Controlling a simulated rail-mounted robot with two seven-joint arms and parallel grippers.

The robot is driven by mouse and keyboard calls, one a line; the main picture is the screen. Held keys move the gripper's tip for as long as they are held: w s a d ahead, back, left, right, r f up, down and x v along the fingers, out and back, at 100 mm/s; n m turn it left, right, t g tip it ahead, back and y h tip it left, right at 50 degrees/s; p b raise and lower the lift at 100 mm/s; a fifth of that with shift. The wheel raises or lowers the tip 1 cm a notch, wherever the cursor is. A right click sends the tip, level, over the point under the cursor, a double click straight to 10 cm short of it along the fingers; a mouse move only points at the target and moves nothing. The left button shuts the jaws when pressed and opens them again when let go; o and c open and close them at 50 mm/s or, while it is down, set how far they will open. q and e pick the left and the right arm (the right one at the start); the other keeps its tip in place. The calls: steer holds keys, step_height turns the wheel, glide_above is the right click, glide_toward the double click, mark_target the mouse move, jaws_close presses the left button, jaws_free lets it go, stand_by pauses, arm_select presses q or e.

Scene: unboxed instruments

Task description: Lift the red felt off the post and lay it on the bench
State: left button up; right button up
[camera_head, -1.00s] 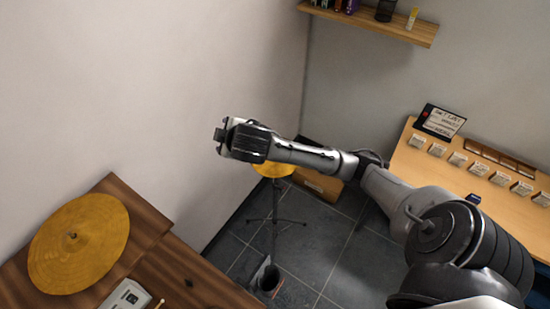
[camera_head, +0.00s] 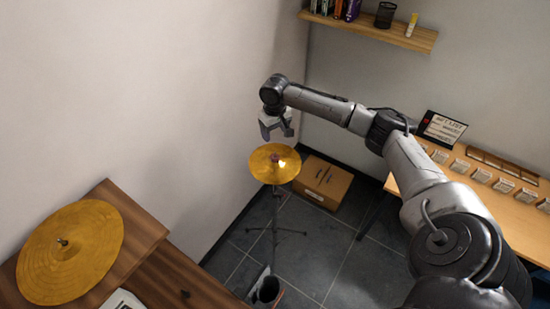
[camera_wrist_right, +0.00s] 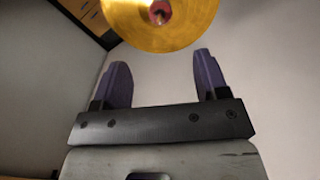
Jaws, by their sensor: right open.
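The red felt (camera_head: 275,157) is a small reddish piece on the post at the centre of a gold cymbal (camera_head: 262,172), which sits on a thin floor stand. In the right wrist view the felt (camera_wrist_right: 160,12) shows at the top edge, around the post tip, with the cymbal (camera_wrist_right: 182,34) around it. My right gripper (camera_head: 277,131) points down above the cymbal, apart from the felt. Its two purple fingers are spread and empty in the wrist view (camera_wrist_right: 162,62). My left gripper is out of view.
A light wooden bench (camera_head: 403,178) with labelled cards and a sign (camera_head: 442,128) stands at right. A brown wooden unit (camera_head: 150,232) at lower left carries another cymbal (camera_head: 72,255). A cardboard box (camera_head: 322,182) lies behind the stand. A shelf (camera_head: 385,32) hangs above.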

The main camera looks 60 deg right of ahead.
glide_above(276, 156)
step_height(276, 156, down, 7)
steer(key=shift+w+f, duration=0.15)
steer(key=shift+f, duration=0.05)
steer(key=shift+a+f+p, duration=0.1)
steer(key=shift+f+p, duration=0.6)
steer(key=shift+f, duration=1.9)
steer(key=shift+c, duration=0.3)
steer(key=c, duration=0.9)
steer(key=shift+c, duration=0.2)
step_height(276, 156, up, 10)
steer(key=shift+r+b, duration=0.1)
steer(key=shift+b, duration=0.3)
